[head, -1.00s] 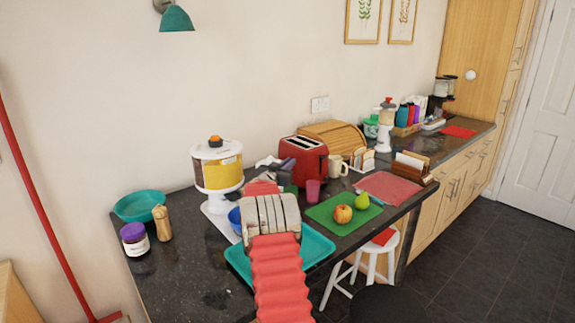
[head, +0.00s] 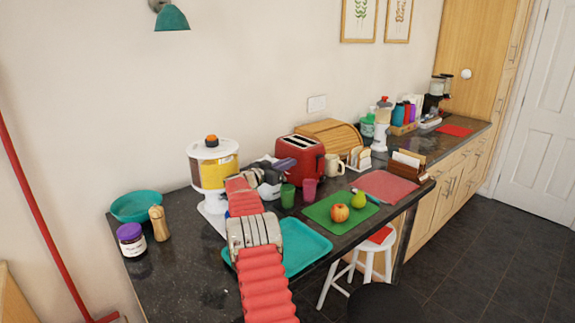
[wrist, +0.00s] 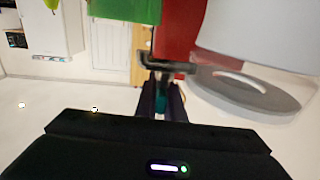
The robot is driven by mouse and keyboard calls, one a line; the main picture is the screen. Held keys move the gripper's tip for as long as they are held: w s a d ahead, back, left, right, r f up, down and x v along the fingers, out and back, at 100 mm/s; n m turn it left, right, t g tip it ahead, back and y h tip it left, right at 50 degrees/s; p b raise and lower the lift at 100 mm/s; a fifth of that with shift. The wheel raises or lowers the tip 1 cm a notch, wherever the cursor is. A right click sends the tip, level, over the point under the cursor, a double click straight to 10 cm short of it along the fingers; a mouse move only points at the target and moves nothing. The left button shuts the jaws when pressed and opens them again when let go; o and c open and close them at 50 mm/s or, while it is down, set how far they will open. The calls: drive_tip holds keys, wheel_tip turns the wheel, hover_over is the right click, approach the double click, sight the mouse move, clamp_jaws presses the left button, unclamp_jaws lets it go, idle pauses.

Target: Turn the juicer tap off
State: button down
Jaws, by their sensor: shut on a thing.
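The juicer (head: 211,168), a clear drum of yellow juice with a white lid and an orange knob, stands on the worktop at left centre in the head view. My red-sleeved arm passes in front of its lower right side, so I cannot make out its tap. My gripper (head: 287,164) is to the right of the juicer, in front of the red toaster (head: 303,158). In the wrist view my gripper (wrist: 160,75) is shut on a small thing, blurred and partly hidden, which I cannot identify. A large pale round shape (wrist: 262,35) stands close to its right.
A teal tray (head: 305,245) lies under my arm. Green (head: 288,195) and pink (head: 309,189) cups stand near the gripper. A green board (head: 325,212) bears an apple (head: 339,213) and a pear (head: 358,199). A teal bowl (head: 135,206), jar (head: 131,240) and pepper mill (head: 160,222) stand left.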

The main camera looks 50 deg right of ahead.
drive_tip(key=shift+r, duration=0.1)
drive_tip(key=c, duration=1.9)
unclamp_jaws()
drive_tip(key=shift+o, duration=0.2)
wheel_tip(320, 180, up, 10)
drive_tip(key=shift+o, duration=0.2)
